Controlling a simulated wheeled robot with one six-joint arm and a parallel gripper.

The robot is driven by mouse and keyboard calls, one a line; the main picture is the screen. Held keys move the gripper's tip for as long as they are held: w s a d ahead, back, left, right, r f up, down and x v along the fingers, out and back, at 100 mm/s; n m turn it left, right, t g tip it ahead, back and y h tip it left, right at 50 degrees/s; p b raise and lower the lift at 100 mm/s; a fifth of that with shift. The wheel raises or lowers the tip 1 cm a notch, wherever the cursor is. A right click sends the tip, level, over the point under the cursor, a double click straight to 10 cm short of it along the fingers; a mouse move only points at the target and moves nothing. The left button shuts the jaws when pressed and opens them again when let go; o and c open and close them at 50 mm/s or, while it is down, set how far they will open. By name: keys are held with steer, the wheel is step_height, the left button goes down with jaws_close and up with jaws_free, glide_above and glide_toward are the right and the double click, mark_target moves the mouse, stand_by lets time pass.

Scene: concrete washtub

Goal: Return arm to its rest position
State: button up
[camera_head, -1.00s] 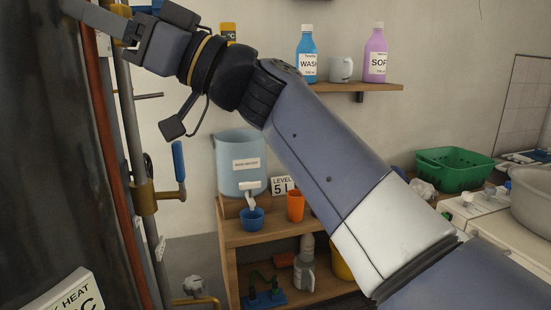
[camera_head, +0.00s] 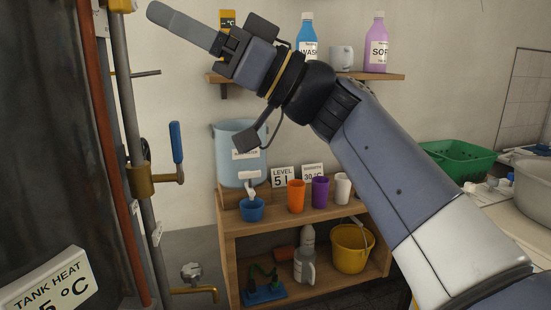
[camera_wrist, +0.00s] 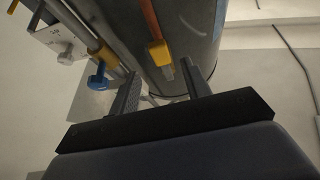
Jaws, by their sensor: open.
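My gripper (camera_head: 184,26) is at the upper left of the head view, raised in front of the wall and pointing up and left. Seen from the side there, its fingers overlap. In the wrist view my gripper (camera_wrist: 158,88) shows two dark fingers spread apart with nothing held between them. Beyond the fingers in that view are the dark tank (camera_wrist: 190,20) and a yellow-ended part on a red pipe (camera_wrist: 160,52). My arm crosses the head view from the lower right to the upper left.
A blue-handled valve (camera_head: 177,145) sits on the pipes beside the tank (camera_head: 40,130). A wall shelf (camera_head: 375,76) carries bottles. Below, a wooden rack (camera_head: 228,240) holds a water dispenser (camera_head: 228,165), cups (camera_head: 296,196) and a yellow bucket (camera_head: 350,250). A green basket (camera_head: 465,160) is at right.

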steer(key=a+r+h+p, duration=0.1)
steer(key=a+r+p, duration=0.4)
steer(key=a+p, duration=0.2)
steer(key=shift+a+r, duration=0.15)
steer(key=shift+a, duration=0.5)
steer(key=h+p, duration=0.1)
steer(key=p, duration=0.2)
steer(key=shift+d, duration=0.25)
steer(key=d+h+p, duration=0.1)
steer(key=p, duration=0.5)
steer(key=d+h+p, duration=0.1)
steer(key=h+p, duration=0.1)
steer(key=p, duration=0.4)
steer(key=shift+r, duration=0.1)
steer(key=d+b, duration=0.2)
steer(key=d, duration=0.7)
steer(key=shift+f+h, duration=0.3)
